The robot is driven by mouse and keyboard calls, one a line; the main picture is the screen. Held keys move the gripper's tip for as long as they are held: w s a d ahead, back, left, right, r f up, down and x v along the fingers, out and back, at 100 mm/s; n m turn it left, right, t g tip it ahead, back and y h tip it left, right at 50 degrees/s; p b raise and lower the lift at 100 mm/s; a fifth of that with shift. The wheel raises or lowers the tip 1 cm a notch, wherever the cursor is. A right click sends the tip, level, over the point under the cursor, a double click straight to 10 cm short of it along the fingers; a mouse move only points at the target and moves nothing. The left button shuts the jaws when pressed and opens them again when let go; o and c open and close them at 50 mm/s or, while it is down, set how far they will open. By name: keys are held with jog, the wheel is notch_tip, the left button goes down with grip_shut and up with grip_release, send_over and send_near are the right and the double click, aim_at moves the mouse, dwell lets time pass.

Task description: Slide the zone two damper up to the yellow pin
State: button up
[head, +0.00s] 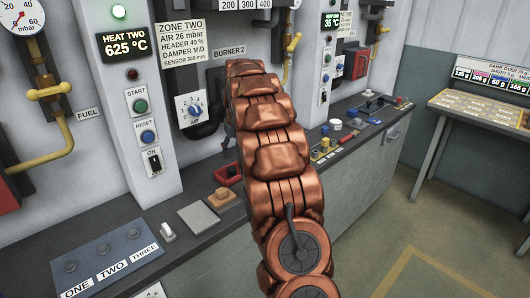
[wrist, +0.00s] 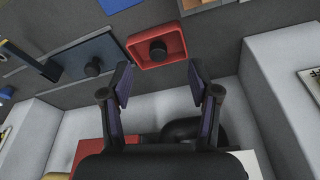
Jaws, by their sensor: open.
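My gripper (wrist: 158,72) is open and empty in the wrist view. Its two fingertips are apart, just below a red tray (wrist: 157,30) with a round black knob (wrist: 158,49) in it. In the head view my copper arm hides the gripper and part of the wall and bench. A white sign (head: 183,42) headed ZONE TWO, with "DAMPER MID" on it, hangs on the wall left of my arm. I cannot clearly make out the zone two damper or the yellow pin in either view.
A dark board (head: 112,249) marked ONE, TWO, THREE lies on the bench front left. The red tray (head: 228,174) sits against my arm's left side. Small yellow and blue parts (head: 323,149) stand right of my arm. A dark plate (wrist: 86,54) with a knob is left of the tray.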

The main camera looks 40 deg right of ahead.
jog(key=w+d+f+m+t+h+p, duration=0.1)
jog(key=w+d+f, duration=0.15)
jog(key=d, duration=0.65)
jog(key=w+d+f+t, duration=0.1)
jog(key=d+f, duration=0.2)
jog(key=d, duration=0.6)
jog(key=shift+p+x, duration=1.5)
jog(key=shift+x, duration=2.5)
jog(key=shift+d, duration=0.15)
grip_shut()
jog(key=shift+s, duration=0.1)
